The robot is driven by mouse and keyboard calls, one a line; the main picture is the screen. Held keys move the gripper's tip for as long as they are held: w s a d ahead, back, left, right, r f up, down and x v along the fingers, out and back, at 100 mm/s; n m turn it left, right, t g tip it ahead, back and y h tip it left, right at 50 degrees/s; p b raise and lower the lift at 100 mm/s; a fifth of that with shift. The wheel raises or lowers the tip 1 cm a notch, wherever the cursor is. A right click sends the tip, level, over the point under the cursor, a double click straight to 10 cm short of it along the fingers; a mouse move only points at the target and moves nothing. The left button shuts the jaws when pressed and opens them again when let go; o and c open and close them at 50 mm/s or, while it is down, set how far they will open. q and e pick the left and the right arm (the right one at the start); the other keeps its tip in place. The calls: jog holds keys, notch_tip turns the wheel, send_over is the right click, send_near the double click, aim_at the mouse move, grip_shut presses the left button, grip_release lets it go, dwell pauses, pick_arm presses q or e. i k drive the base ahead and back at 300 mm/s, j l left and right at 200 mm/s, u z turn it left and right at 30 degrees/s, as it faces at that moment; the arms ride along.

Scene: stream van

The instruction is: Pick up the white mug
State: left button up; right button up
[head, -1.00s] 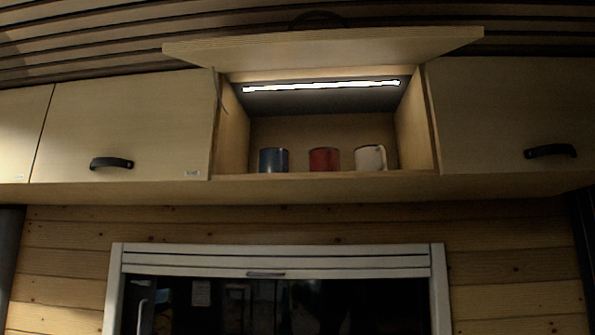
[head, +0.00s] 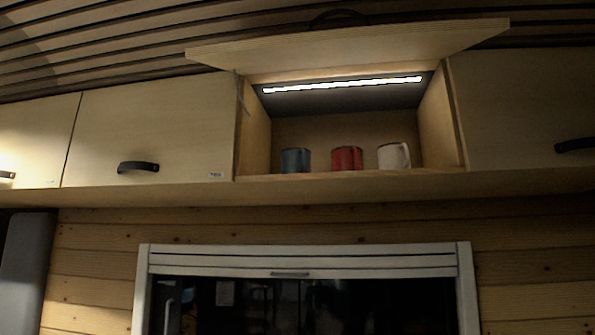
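The white mug (head: 391,156) stands upright in the open overhead cabinet, on its floor near the right side wall. Its handle points to the right. A red mug (head: 346,158) stands to its left, and a blue mug (head: 295,160) stands further left. The mugs are apart from each other. Neither of my grippers shows in the head view.
The cabinet's flap door (head: 350,48) is raised above the opening, with a lit strip (head: 342,85) under the cabinet top. Closed cabinets with black handles (head: 138,167) flank it. Below is a grey-framed window (head: 310,259) in the wooden wall.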

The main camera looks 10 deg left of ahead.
aim_at(393, 155)
jog(key=k, duration=0.85)
